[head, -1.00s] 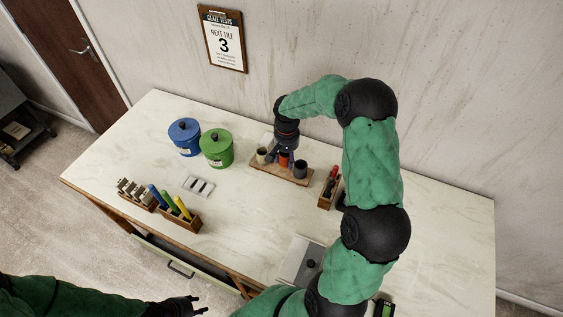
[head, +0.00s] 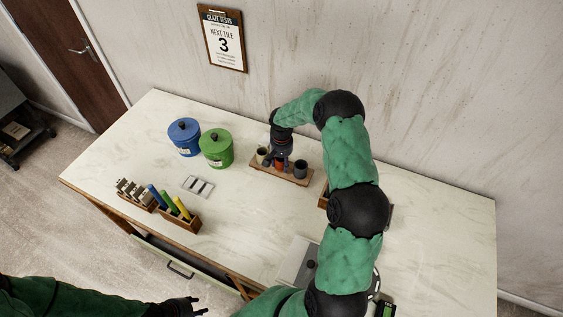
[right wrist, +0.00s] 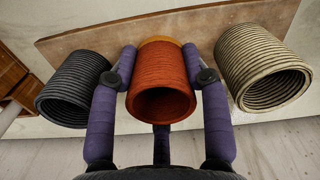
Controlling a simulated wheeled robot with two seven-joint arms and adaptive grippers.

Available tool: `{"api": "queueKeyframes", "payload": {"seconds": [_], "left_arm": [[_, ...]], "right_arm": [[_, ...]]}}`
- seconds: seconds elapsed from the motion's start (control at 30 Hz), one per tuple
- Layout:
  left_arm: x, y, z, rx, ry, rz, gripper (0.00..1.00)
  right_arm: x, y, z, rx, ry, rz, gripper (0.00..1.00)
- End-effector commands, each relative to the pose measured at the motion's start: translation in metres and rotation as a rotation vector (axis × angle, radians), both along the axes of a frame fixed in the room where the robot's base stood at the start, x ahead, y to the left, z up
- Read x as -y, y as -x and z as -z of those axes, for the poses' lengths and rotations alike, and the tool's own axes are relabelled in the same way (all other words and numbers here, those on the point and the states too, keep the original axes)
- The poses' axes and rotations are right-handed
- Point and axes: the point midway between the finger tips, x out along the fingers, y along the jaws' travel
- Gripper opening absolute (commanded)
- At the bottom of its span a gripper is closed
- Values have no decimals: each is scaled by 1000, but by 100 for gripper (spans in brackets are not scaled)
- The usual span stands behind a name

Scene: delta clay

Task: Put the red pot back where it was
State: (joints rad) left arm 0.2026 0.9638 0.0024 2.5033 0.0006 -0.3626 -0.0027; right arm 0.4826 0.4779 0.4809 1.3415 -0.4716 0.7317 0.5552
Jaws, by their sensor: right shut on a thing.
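The red pot (right wrist: 162,80) is the middle of three ribbed pots in the right wrist view. My right gripper (right wrist: 161,75) is shut on it, with a finger on each side. In the head view the red pot (head: 280,166) shows only partly below the right gripper (head: 281,158). It is at the middle of the wooden board (head: 263,175), between a cream pot (head: 262,156) and a dark grey pot (head: 301,169). I cannot tell if its base touches the board. My left gripper (head: 187,306) is low at the front left, empty with fingers apart.
A green canister (head: 216,150) and a blue canister (head: 184,138) stand left of the board. A white tray (head: 198,187) and a wooden holder with coloured sticks (head: 178,214) lie nearer the front. A drawer (head: 180,269) stands open at the table's front.

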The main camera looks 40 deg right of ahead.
Motion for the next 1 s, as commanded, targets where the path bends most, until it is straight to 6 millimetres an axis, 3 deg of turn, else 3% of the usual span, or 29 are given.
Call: {"api": "queueKeyframes", "payload": {"seconds": [0.27,0.3,0.37,0.77,1.0], "left_arm": [[0,0,3,0,0,0,40],[0,0,3,0,0,0,40],[0,0,3,0,0,0,40],[0,0,1,0,0,0,40],[0,0,-2,0,0,0,40]], "right_arm": [[0,0,3,1,0,1,12],[0,0,3,1,1,1,53],[0,0,2,0,0,0,70],[0,0,0,1,0,1,71],[0,-1,-30,4,1,2,71]]}}
